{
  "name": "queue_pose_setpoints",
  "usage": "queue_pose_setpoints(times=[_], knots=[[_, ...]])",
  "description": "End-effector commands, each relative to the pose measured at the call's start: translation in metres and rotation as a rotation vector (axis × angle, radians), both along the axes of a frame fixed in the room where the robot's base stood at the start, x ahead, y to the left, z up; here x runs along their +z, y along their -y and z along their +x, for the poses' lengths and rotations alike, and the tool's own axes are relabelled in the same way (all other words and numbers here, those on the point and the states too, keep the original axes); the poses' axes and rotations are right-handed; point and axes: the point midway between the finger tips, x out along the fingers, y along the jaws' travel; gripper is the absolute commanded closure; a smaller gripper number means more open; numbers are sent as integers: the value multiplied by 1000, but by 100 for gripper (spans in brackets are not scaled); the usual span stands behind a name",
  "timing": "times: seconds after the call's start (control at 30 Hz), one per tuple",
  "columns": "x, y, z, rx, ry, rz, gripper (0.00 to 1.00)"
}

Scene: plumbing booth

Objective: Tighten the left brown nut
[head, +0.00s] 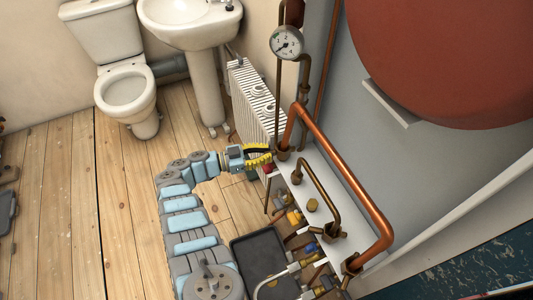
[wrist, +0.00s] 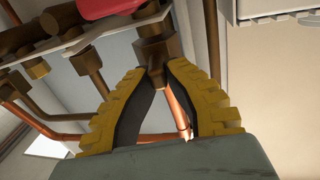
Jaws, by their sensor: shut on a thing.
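My gripper (head: 268,155) has yellow-backed, black-faced fingers and reaches in from the left at the near end of the radiator, by the pipework. In the wrist view my gripper (wrist: 160,70) has its fingertips closed in on either side of a brown nut (wrist: 154,52) on a brown fitting, and the tips touch it. Part of the nut is hidden by the fingers. In the head view a brown nut (head: 283,153) sits at the left foot of the large copper pipe (head: 345,175), just right of the fingertips. I cannot tell from the picture how tight the nut is.
Other brown fittings (wrist: 86,62) stand close beside the gripper, with a red part (wrist: 105,8) above. The white radiator (head: 250,100) and pressure gauge (head: 286,42) are behind. A black tray (head: 260,262) lies on the floor.

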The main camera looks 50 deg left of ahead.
Motion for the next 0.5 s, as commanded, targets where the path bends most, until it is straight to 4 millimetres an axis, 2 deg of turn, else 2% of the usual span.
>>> queue_pose_setpoints(times=[0.5], knots=[[-1,-1,1,-36,-1,-3,100]])
